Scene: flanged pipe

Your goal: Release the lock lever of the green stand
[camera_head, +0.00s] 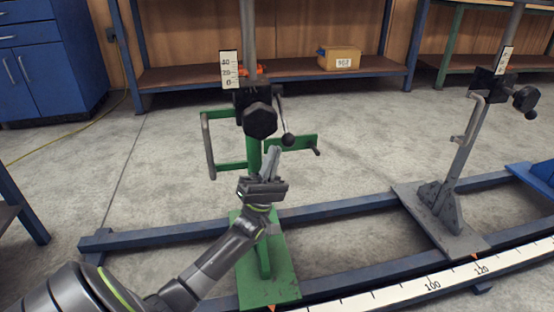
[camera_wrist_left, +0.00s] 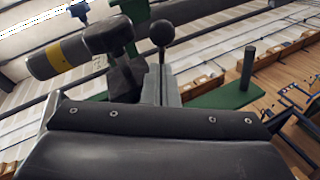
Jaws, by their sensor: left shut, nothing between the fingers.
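The green stand (camera_head: 267,274) rises in the middle of the head view, with a dark clamp block and a black faceted knob (camera_head: 260,121) on its post. Its lock lever (camera_head: 282,115) hangs down on the right side of the block and ends in a black ball (camera_head: 288,139). My left gripper (camera_head: 272,153) is shut and empty, pointing up just below and left of the ball. In the left wrist view a black ball (camera_wrist_left: 162,33) shows just beyond the fingers (camera_wrist_left: 160,85). Contact cannot be told. My right gripper is out of view.
Green side brackets (camera_head: 207,145) flank the post. A blue rail frame (camera_head: 130,238) and a white ruler (camera_head: 440,281) run along the floor. A grey stand (camera_head: 440,222) is at right. A dark cylinder with a yellow band (camera_wrist_left: 75,53) lies left of the ball in the wrist view.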

